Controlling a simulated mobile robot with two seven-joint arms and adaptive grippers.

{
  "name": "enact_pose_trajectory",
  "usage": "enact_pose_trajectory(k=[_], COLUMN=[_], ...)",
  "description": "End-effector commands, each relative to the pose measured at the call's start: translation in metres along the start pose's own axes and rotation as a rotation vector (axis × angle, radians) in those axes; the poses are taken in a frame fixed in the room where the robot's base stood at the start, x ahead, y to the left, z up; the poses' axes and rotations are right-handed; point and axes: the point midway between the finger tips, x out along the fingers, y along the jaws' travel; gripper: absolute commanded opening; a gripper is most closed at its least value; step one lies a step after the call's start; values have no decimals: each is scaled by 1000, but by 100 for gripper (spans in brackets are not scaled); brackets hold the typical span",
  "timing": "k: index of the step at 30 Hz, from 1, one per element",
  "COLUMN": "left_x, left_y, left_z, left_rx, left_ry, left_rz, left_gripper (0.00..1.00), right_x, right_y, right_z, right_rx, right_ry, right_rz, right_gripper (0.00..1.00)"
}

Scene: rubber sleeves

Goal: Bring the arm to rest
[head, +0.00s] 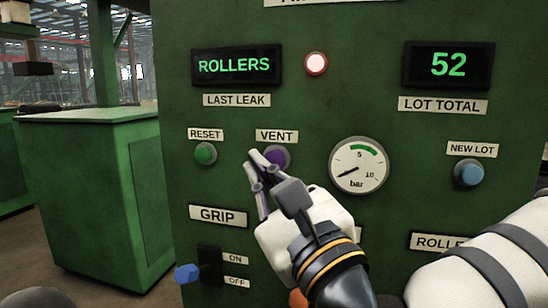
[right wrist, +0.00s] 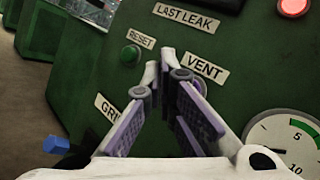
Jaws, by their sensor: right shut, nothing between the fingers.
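My right gripper (head: 258,160) is shut and empty, in front of the green control panel just left of the purple VENT button (head: 277,157). Its fingertips partly overlap the button's left edge in the head view; I cannot tell whether they touch the panel. In the right wrist view the fingertips of my right gripper (right wrist: 165,62) lie between the RESET and VENT labels, and the purple button is mostly hidden behind a finger. My right arm reaches in from the lower right. My left gripper is not in view.
The panel bears a green RESET button (head: 205,153), a pressure gauge (head: 359,165) with its needle pointing lower left, a blue NEW LOT button (head: 469,172) and a GRIP switch with a blue-tipped lever (head: 188,273). A lit red lamp (head: 316,63) sits above. A green cabinet (head: 95,200) stands left.

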Motion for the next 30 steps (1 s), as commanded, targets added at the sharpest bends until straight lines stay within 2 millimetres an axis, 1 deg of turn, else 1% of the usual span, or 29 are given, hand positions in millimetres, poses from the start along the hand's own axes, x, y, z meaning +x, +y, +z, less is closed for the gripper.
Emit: enact_pose_trajectory(k=[1, 3, 13, 14, 16, 17, 19, 20, 21, 23, 24, 26, 27, 29, 30], left_x=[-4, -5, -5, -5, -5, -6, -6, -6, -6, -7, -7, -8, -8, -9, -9], left_y=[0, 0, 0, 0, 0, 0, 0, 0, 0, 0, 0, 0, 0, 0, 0], left_z=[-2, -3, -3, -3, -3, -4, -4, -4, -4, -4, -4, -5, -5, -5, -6], left_rx=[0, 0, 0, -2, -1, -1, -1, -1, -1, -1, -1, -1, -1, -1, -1], left_ry=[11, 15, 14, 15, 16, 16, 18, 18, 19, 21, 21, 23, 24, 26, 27], left_rz=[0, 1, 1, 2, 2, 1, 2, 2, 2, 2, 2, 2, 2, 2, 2], left_gripper=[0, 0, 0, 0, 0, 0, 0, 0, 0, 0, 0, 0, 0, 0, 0], right_x=[-3, -6, -8, -8, -13, -17, -35, -47, -67, -101, -128, -172, -205, -257, -293], right_y=[2, 4, 6, 8, 23, 35, 71, 88, 110, 139, 156, 176, 187, 198, 201], right_z=[6, 7, 6, 3, -15, -28, -71, -92, -121, -162, -187, -222, -243, -271, -288], right_rx=[-2, -1, 0, -7, -61, -103, -240, -309, -401, -534, -617, -737, -810, -912, -973], right_ry=[-5, -4, 0, 6, 44, 71, 151, 186, 229, 279, 305, 329, 336, 331, 318], right_rz=[2, 1, 0, 7, 55, 94, 225, 296, 397, 556, 667, 841, 961, 1149, 1279], right_gripper=[0, 0, 0, 0, 0, 0, 0, 0, 0, 0, 0, 0, 0, 0, 0])
